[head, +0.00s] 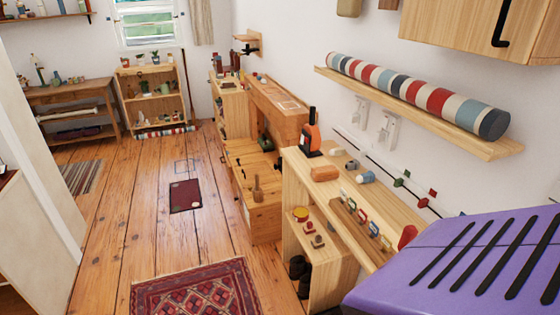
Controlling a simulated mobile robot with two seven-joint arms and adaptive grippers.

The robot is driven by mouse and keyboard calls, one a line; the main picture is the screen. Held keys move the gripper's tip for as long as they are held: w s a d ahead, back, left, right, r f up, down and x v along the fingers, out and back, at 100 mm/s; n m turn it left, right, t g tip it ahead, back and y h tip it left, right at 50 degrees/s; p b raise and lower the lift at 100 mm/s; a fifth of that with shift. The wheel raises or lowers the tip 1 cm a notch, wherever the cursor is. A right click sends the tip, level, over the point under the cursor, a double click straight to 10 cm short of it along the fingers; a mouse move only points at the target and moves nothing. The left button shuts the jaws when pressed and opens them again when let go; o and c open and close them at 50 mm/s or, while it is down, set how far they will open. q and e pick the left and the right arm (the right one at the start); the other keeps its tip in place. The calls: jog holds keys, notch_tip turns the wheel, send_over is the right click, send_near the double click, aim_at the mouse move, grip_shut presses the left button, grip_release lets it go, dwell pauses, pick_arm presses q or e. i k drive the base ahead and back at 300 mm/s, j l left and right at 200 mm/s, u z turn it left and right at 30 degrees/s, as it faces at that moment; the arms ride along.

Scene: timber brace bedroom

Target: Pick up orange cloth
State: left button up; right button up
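A small, low orange item (324,173) lies on the near wooden desk top, toward its left end. It looks like a folded cloth, but it is too small to be sure. It lies in front of an upright orange and black object (311,138). Neither of my grippers shows in the head view, and nothing is seen touching the orange item.
The wooden desk (375,210) stands along the right wall, with several small items on it. A shelf (430,112) above holds a striped roll (415,95). A large purple slotted surface hides the lower right. A patterned rug (195,290) lies on the mostly open floor.

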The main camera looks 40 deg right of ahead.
aim_at(327, 173)
jog(key=i+z, duration=0.2)
jog(key=i, duration=0.3)
jog(key=i+j+z, duration=0.1)
jog(key=i+z, duration=0.15)
jog(key=i, duration=0.25)
jog(key=i+j+z, duration=0.2)
jog(key=i, duration=0.3)
jog(key=i+z, duration=0.25)
jog(key=z, duration=0.25)
jog(key=i+z, duration=0.3)
jog(key=z, duration=0.2)
jog(key=i+j+z, duration=0.2)
jog(key=z, duration=0.3)
